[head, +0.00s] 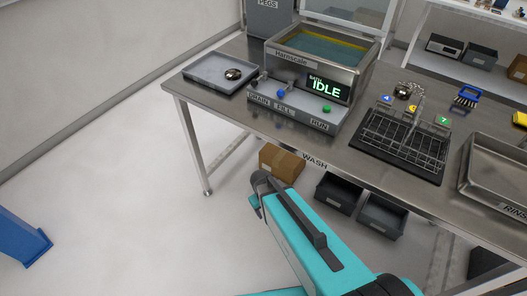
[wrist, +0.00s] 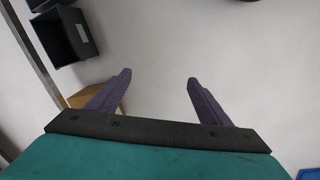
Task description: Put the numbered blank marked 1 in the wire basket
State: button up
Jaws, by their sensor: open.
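My gripper (wrist: 157,80) is open in the wrist view, with nothing between its two dark fingers and pale floor beyond them. In the head view my arm reaches up from the lower right and ends in front of the bench, below its top. The wire basket (head: 402,143) appears to be the dark wire frame on a black base on the bench. Small blue (head: 386,99), yellow (head: 411,108) and green (head: 443,120) numbered tags stand at its far side; none clearly reads 1. I cannot make out the blank marked 1.
A bath unit (head: 312,75) reading IDLE stands on the bench (head: 225,110). A grey tray (head: 210,77) holding a round metal part is at its left. A rinse basin (head: 490,170) is at the right. A cardboard box (head: 281,161) and dark bins (head: 338,193) sit below.

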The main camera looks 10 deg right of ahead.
jog(key=s+d+m+g+y+p, duration=0.1)
jog(key=s+d+m+g+p, duration=0.1)
jog(key=s, duration=1.1)
jog(key=s+d+m+g+y+p, duration=0.1)
jog(key=s+d+m+g+p, duration=0.1)
jog(key=s, duration=1)
jog(key=shift+s+d+f+m+g+p, duration=0.35)
jog(key=shift+d+m+g, duration=0.15)
jog(key=shift+d+g, duration=1.05)
jog(key=shift+d, duration=0.1)
jog(key=shift+c, duration=0.4)
